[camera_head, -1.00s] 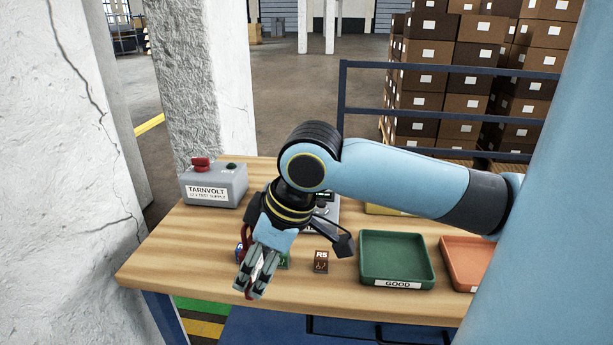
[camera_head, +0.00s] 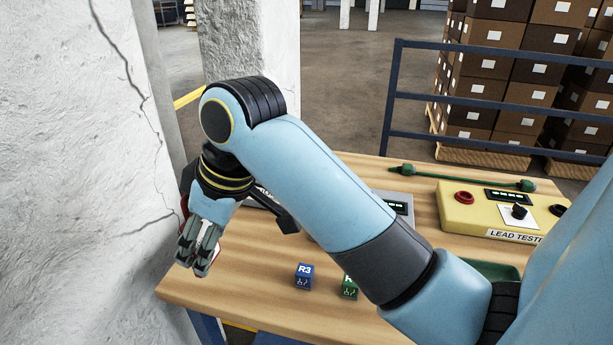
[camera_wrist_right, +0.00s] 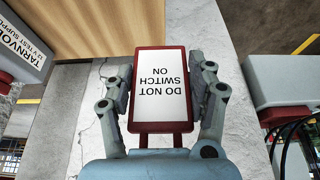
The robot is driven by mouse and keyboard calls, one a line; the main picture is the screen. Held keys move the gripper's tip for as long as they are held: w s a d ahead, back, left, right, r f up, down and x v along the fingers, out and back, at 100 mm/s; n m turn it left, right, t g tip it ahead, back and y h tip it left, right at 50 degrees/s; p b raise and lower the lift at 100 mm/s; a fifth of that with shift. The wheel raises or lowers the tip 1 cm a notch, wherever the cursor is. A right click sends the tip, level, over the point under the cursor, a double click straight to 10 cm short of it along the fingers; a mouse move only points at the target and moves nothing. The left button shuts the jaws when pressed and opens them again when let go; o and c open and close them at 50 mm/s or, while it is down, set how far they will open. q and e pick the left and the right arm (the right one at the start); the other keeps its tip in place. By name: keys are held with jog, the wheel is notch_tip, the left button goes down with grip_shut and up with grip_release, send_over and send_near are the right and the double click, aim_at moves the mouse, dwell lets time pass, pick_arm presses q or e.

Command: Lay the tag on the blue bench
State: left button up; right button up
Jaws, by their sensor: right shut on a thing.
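The tag is a white plate with a red frame reading "DO NOT SWITCH ON" (camera_wrist_right: 160,88). My right gripper (camera_head: 196,262) is shut on it, with a finger on each side of the frame in the right wrist view. In the head view only slivers of the tag's red show around the fingers. The bench has a wooden top (camera_head: 250,297) and blue framing (camera_head: 207,328) below. My right gripper is at the bench's left end, near the cracked wall; its height over the bench is unclear. My left gripper is not in view.
A blue R3 cube (camera_head: 303,275) and a green cube (camera_head: 349,288) stand on the bench. A yellow lead tester (camera_head: 480,213) and green lead (camera_head: 450,176) lie right. The grey Tarnvolt supply (camera_wrist_right: 18,45) and a grey box with cables (camera_wrist_right: 283,82) flank the wrist view.

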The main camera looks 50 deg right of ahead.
jog(key=w+d+f, duration=0.2)
jog(key=d, duration=0.1)
jog(key=w+d+f, duration=0.2)
jog(key=d, duration=0.1)
jog(key=w+d+f, duration=0.2)
jog(key=w+d, duration=0.1)
jog(key=shift+f, duration=0.4)
notch_tip(320, 180, down, 3)
jog(key=shift+f+p, duration=0.2)
jog(key=shift+p, duration=0.15)
jog(key=shift+f, duration=0.3)
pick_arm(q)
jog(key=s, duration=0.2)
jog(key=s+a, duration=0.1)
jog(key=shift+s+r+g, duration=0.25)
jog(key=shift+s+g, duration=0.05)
pick_arm(e)
jog(key=shift+f, duration=0.15)
